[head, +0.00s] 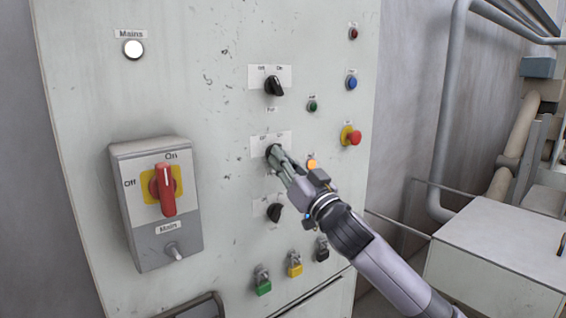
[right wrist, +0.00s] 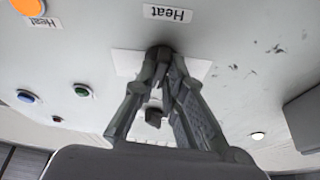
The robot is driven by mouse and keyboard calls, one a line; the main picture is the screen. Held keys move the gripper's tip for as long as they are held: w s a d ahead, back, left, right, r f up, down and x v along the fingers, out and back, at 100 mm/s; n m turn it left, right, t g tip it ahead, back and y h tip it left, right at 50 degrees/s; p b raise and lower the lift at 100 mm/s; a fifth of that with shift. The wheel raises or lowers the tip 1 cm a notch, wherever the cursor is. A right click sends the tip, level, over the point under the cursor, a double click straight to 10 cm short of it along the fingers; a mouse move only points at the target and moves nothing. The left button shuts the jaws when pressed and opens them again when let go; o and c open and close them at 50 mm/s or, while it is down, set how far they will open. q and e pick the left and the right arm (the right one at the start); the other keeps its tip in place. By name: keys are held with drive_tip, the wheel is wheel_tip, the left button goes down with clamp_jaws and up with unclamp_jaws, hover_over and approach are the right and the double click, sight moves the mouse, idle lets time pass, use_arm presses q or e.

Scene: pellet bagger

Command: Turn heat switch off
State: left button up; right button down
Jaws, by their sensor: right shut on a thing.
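The heat switch (head: 271,150) is a black rotary knob on a white plate in the middle column of the grey panel. My right gripper (head: 275,155) is at this knob, with its fingers closed around it. In the right wrist view, the fingertips meet on the dark heat switch (right wrist: 160,51), beside the label "Heat" (right wrist: 167,13). The fingers hide most of the knob, so I cannot tell which way it points. An orange heat lamp (head: 311,164) looks lit to the right of the switch. My left gripper is not in view.
A similar black knob (head: 274,86) is above and another (head: 275,212) is below, close to my wrist. A red main switch (head: 163,190) is on a box at left. A red emergency stop (head: 353,137) is at right. Several padlocks (head: 294,265) hang below.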

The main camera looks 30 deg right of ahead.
drive_tip(key=shift+d+r+n+g+y+p, duration=0.25)
drive_tip(key=shift+n+y, duration=0.7)
drive_tip(key=shift+n, duration=0.8)
drive_tip(key=shift+r+n+g+y+p, duration=0.25)
drive_tip(key=shift+n+y, duration=0.65)
drive_tip(key=shift+n, duration=0.9)
drive_tip(key=shift+d+n+g+y+p, duration=0.15)
drive_tip(key=shift+n+y+p, duration=0.2)
drive_tip(key=shift+n+y, duration=1)
drive_tip(key=shift+n+h, duration=0.4)
drive_tip(key=shift+n, duration=0.3)
drive_tip(key=c, duration=1.7)
unclamp_jaws()
drive_tip(key=shift+d+f, duration=0.1)
drive_tip(key=shift+o, duration=0.2)
drive_tip(key=shift+w+a+f, duration=0.15)
drive_tip(key=shift+a, duration=0.1)
drive_tip(key=shift+f, duration=0.15)
